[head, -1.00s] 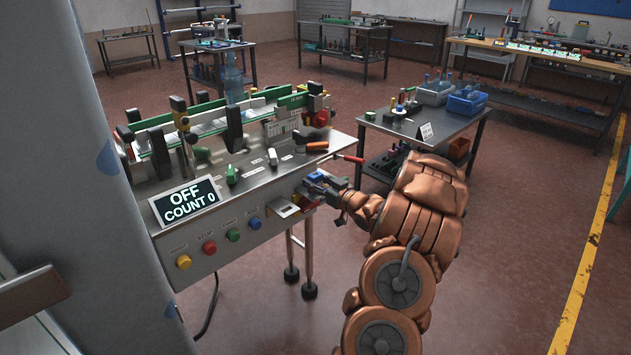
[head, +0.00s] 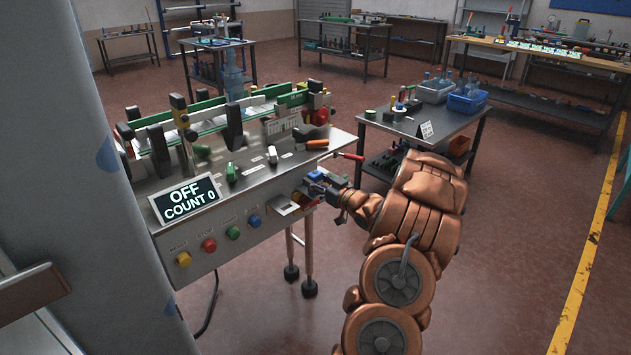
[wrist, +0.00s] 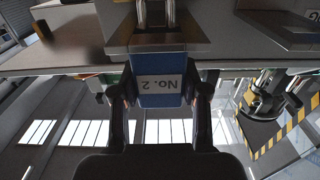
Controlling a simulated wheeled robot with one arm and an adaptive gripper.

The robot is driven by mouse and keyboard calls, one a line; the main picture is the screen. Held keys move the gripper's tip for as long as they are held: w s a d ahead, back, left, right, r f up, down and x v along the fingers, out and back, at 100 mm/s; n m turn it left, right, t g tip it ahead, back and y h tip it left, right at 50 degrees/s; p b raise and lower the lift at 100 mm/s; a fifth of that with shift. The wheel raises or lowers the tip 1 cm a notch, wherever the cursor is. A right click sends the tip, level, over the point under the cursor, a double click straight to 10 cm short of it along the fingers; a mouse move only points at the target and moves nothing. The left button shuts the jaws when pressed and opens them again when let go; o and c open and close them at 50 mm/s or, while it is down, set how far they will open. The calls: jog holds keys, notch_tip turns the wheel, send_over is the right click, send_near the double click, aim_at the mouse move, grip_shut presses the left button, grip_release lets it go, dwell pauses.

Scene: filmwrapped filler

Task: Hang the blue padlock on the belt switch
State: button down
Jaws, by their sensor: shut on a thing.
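The blue padlock (wrist: 161,82), with a white "No. 2" label upside down in the wrist view, is between the two fingers of my gripper (wrist: 160,98). Its metal shackle (wrist: 155,14) points to the top of that view. In the head view the padlock (head: 315,176) shows as a small blue patch at my gripper (head: 322,185). My gripper is at the right end of the conveyor's control panel. A small red and yellow part, perhaps the belt switch, shows beside it but is mostly hidden. I cannot tell whether the shackle touches it.
The conveyor machine (head: 225,215) has an OFF, COUNT 0 display (head: 186,199) and several coloured buttons. A red-tipped rod (head: 347,156) sticks out above my gripper. Floor at right is clear.

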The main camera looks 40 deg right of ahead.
jog(key=shift+f, duration=0.1)
jog(key=c, duration=0.5)
grip_release()
jog(key=shift+s, duration=0.1)
jog(key=s, duration=1.2)
jog(key=shift+a, duration=0.15)
jog(key=shift+w, duration=0.15)
